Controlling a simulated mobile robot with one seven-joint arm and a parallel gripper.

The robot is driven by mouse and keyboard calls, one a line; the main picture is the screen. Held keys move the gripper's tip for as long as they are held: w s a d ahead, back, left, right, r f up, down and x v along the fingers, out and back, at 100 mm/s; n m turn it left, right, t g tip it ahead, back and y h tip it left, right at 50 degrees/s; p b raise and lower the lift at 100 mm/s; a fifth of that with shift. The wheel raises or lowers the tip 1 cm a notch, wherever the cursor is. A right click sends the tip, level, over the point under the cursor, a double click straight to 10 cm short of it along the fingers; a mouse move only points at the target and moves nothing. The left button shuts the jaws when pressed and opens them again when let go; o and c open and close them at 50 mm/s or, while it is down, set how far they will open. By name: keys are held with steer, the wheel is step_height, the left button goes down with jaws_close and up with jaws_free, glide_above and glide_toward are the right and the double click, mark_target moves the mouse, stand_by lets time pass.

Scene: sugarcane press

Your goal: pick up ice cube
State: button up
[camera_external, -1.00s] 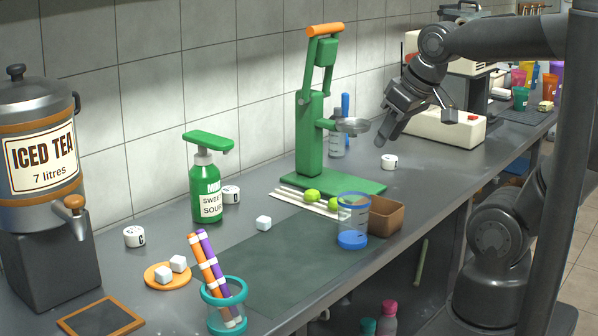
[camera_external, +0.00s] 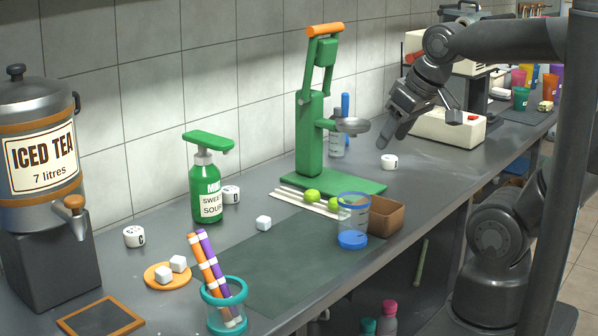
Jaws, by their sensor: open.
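Two more white cubes (camera_external: 171,268) lie on a round orange coaster (camera_external: 160,282) at the lower left. My gripper (camera_external: 420,132) is open and empty. It hangs above the back right of the counter, right of the green press, well away from the cubes.
The green press (camera_external: 312,140) stands between my gripper and the lone cube. A blue-rimmed cup (camera_external: 352,222), a brown box (camera_external: 384,216) and limes (camera_external: 313,196) are near its base. A teal holder (camera_external: 225,305) with striped sticks stands in front. The dark mat (camera_external: 290,262) is mostly clear.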

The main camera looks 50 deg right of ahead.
steer(key=w+g, duration=0.2)
steer(key=w, duration=0.7)
steer(key=n+g, duration=0.2)
steer(key=g, duration=0.2)
glide_above(263, 218)
step_height(263, 218, down, 17)
steer(key=f, duration=0.5)
steer(key=shift+s+d+f, duration=0.1)
steer(key=shift+s+f, duration=0.2)
steer(key=shift+f, duration=0.05)
steer(key=shift+w+f, duration=0.15)
steer(key=shift+f, duration=1.2)
steer(key=shift+w+f, duration=0.1)
steer(key=shift+f, duration=1.2)
steer(key=shift+c, duration=0.3)
steer(key=c, duration=1)
